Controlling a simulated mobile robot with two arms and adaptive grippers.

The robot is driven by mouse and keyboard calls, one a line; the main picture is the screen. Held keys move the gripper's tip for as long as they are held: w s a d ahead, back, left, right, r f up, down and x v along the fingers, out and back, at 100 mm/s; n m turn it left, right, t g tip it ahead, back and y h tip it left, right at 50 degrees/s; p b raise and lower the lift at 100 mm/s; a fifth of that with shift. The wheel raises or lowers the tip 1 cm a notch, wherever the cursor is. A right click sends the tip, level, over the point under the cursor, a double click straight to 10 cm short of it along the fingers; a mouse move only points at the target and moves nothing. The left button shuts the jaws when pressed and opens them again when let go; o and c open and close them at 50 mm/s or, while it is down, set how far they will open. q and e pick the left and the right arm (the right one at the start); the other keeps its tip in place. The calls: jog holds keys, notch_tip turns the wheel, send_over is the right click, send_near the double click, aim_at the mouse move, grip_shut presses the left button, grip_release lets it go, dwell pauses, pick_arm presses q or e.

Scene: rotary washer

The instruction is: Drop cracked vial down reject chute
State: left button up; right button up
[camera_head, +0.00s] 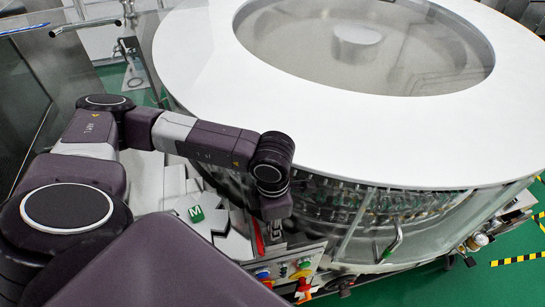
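My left gripper (275,230) hangs at the end of my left arm, pointing down at the front of the rotary washer (400,130). Its fingers are small and partly dark in this view, and I cannot tell whether they are open or shut, or whether they hold anything. I cannot make out a cracked vial. Many small glass-like pieces (365,200) show behind the washer's clear side wall. I cannot identify the reject chute; a narrow red part (258,238) stands just left of the gripper. My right gripper is not in view.
Green floor is open at lower right.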

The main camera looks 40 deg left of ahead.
pick_arm(q)
jog(key=o, duration=0.9)
jog(key=shift+r, duration=0.1)
notch_tip(320, 180, up, 12)
jog(key=shift+f, duration=0.1)
jog(key=shift+s+d, duration=0.1)
dwell(1.2)
